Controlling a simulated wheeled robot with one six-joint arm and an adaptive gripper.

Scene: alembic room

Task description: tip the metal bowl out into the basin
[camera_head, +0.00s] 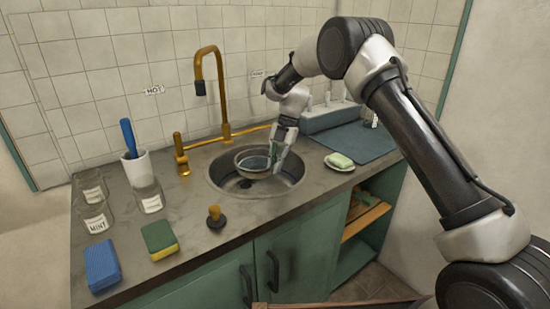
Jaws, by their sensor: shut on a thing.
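The metal bowl (246,160) is grey and round, with bluish liquid showing inside. It is over the round steel basin (222,182) set in the counter and looks about level. My gripper (275,163) comes from the upper right and is shut on the bowl's right rim. The bowl hides part of the basin's far side. I cannot tell how far the bowl's underside is above the basin floor.
A brass tap (222,95) stands behind the basin, with a brass handle (181,155) to its left. A stopper (215,216), a sponge (160,240), a blue sponge (102,266) and glass jars (96,217) occupy the left counter. A soap dish (339,163) is at right.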

